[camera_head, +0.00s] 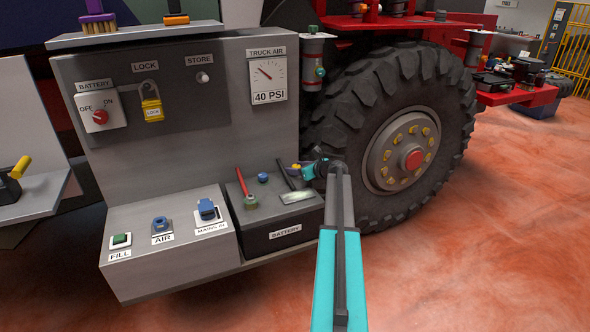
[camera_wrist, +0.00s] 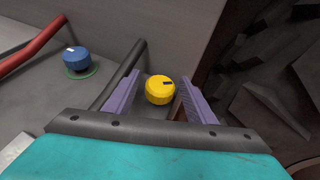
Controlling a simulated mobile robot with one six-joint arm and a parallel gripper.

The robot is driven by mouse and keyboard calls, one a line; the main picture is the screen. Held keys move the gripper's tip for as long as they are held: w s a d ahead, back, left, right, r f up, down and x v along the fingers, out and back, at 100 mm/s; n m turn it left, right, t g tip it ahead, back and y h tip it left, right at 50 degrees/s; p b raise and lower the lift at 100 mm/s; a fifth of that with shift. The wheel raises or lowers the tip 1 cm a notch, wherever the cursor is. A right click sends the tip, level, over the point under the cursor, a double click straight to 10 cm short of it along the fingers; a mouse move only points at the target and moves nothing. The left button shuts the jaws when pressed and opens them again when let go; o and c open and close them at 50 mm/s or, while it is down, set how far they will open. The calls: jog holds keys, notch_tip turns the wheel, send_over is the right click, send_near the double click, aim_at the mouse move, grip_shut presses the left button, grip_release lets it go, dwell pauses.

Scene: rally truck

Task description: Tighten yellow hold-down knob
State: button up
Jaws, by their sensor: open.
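The yellow hold-down knob (camera_wrist: 160,90) shows in the wrist view as a round cap with a dark mark on its face. It lies between the two purple fingers of my gripper (camera_wrist: 158,98), with a gap visible on each side. My gripper is open. In the head view the yellow knob (camera_head: 296,166) is small and partly hidden by my gripper (camera_head: 303,167), at the back right of the battery box (camera_head: 262,222). A blue knob (camera_wrist: 76,58) on a green ring sits to the left in the wrist view.
A red bar (camera_head: 242,182) and a black bar (camera_head: 284,174) lie across the battery top, the black one close to my left finger. The large tyre (camera_head: 345,120) stands close on the right. A grey panel (camera_head: 190,160) rises behind the battery.

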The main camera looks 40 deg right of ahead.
dwell(0.3)
jog(key=c, duration=1)
jog(key=shift+a+f, duration=0.15)
jog(key=shift+c, duration=0.2)
jog(key=shift+w+r+m+h+p, duration=0.1)
jog(key=shift+r+m+h+p, duration=0.15)
jog(key=shift+m+h+p, duration=0.8)
jog(key=m+g+h+p, duration=0.1)
jog(key=m+h+p, duration=0.1)
jog(key=p, duration=0.3)
jog(key=shift+w+m+h, duration=0.1)
jog(key=shift+m+h, duration=0.15)
jog(key=shift+h, duration=0.1)
